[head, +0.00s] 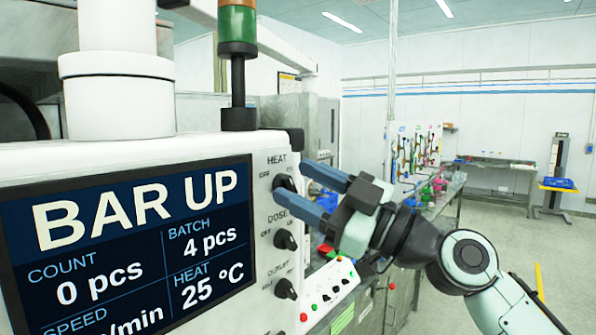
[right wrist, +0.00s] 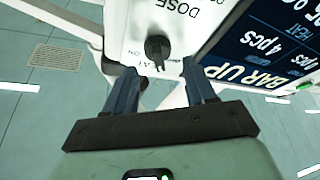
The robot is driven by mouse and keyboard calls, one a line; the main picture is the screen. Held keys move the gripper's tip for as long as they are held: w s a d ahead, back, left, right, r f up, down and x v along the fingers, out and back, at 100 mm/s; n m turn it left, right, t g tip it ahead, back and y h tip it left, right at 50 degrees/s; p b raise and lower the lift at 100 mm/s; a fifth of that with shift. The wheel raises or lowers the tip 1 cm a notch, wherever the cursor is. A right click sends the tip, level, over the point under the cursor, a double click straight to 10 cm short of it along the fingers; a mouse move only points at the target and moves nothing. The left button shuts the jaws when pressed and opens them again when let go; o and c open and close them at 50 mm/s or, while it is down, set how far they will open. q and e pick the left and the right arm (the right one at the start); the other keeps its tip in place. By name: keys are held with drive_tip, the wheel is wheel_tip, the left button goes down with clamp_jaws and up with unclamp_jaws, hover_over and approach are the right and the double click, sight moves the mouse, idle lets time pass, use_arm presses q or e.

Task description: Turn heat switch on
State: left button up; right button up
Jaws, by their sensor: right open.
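The HEAT switch is a black rotary knob (head: 281,183) at the top of the white panel, right of the screen, with OFF and ON marks. In the right wrist view the knob (right wrist: 157,47) appears upside down, its pointer seeming to lean toward OFF. My right gripper (head: 290,183) is open, its two blue fingers facing the knob, one higher and one lower in the head view. In the right wrist view the fingertips (right wrist: 158,69) lie on either side of the knob's line, just short of it; contact cannot be told. My left gripper is not in view.
The DOSE knob (head: 285,239) and another knob (head: 286,289) sit below on the panel. The screen (head: 130,245) reads BAR UP, heat 25 °C. A signal tower (head: 238,60) stands on top. A button box (head: 330,292) is below my right gripper. Benches stand behind.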

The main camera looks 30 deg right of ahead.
drive_tip(key=shift+w+a+r, duration=0.2)
drive_tip(key=shift+w+a, duration=0.2)
drive_tip(key=shift+w, duration=0.15)
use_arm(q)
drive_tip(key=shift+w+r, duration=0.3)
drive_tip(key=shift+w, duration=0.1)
use_arm(e)
drive_tip(key=shift+s, duration=0.1)
